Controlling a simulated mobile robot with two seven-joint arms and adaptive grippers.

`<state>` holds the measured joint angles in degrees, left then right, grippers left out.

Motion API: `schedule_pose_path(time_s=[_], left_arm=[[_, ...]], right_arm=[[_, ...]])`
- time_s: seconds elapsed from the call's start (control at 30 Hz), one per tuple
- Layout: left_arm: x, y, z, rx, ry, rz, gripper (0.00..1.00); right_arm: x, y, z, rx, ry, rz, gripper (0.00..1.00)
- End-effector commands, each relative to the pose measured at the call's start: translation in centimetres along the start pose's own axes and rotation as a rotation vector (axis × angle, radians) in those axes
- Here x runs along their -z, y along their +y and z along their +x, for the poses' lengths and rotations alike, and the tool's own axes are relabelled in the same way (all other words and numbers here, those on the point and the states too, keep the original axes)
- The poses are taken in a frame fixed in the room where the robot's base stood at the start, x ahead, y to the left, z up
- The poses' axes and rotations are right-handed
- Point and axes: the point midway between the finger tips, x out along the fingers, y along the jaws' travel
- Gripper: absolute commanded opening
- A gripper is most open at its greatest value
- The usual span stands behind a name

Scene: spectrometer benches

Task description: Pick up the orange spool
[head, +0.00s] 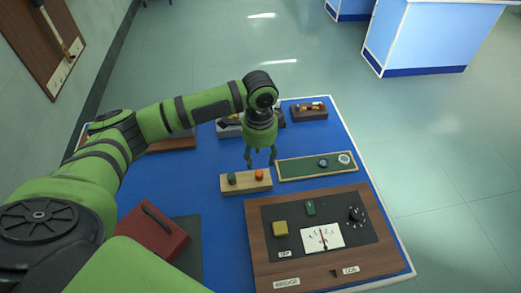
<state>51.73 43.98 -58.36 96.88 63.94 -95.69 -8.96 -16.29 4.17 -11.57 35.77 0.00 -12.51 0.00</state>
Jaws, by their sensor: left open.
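The orange spool (259,174) stands on the right part of a small light wooden block (246,187). A dark green spool (231,179) stands on the left part of the same block. My left gripper (261,165) points down with its fingers apart, just above and behind the orange spool as seen in the head view. Nothing shows between the fingers. Whether a fingertip touches the spool cannot be told. My right gripper is not in view.
A wooden instrument panel (370,258) with a meter is in front. A green tray (300,169) with round parts lies right of the block. A red box (153,230) is at the left front. A brown box (309,112) stands behind on the blue tabletop (215,210).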

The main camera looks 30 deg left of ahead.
Motion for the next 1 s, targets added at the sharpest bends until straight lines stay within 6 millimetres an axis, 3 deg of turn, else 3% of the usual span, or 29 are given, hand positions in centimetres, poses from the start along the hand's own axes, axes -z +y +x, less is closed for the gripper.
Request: schedule_pose_path(time_s=[0.27, 0.5, 0.7, 0.93, 1.0], left_arm=[[0.0, 0.1, 1.6, -0.002, -0.001, 0.000, 0.51], [-0.3, 0.4, 4.8, -0.003, -0.003, 0.000, 0.51], [-0.2, 0.3, 7.0, -0.001, -0.001, 0.000, 0.51], [-0.2, 0.3, 7.1, 0.000, 0.000, 0.001, 0.51], [-0.2, 0.3, 7.1, 0.000, 0.000, 0.001, 0.23]], right_arm=[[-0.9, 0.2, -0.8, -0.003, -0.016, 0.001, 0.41], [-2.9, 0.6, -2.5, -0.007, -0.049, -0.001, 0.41], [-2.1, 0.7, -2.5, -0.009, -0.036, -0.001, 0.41], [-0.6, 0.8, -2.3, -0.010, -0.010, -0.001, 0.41], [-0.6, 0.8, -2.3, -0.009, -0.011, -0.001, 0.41]])
